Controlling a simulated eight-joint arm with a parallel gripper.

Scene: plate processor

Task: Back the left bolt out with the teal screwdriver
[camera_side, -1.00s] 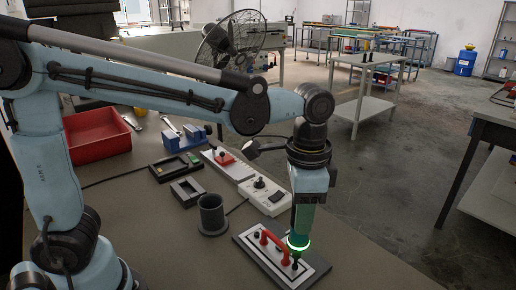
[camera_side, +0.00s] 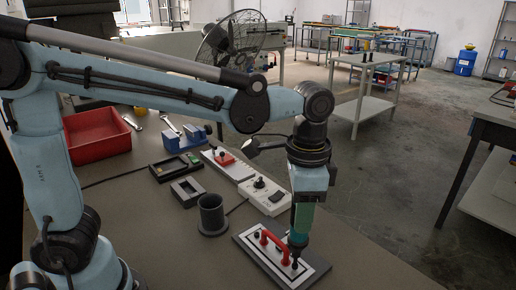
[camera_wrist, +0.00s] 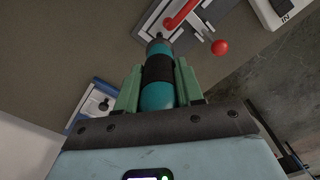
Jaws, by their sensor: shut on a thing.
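The teal screwdriver (camera_side: 297,240) points down over the plate (camera_side: 243,241), its lower end close to the right end of the red handle (camera_side: 273,240). A dark bolt head (camera_side: 295,264) shows just below that end; I cannot tell whether they touch. Another dark bolt head (camera_side: 257,233) stands at the handle's far left end. My gripper (camera_side: 303,218) is shut on the screwdriver. In the wrist view the green fingers (camera_wrist: 158,84) clasp the screwdriver's black band, and its tip end (camera_wrist: 159,38) meets the plate's edge area.
A dark cup (camera_side: 212,215) stands left of the plate. The bench front left of the plate is clear.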

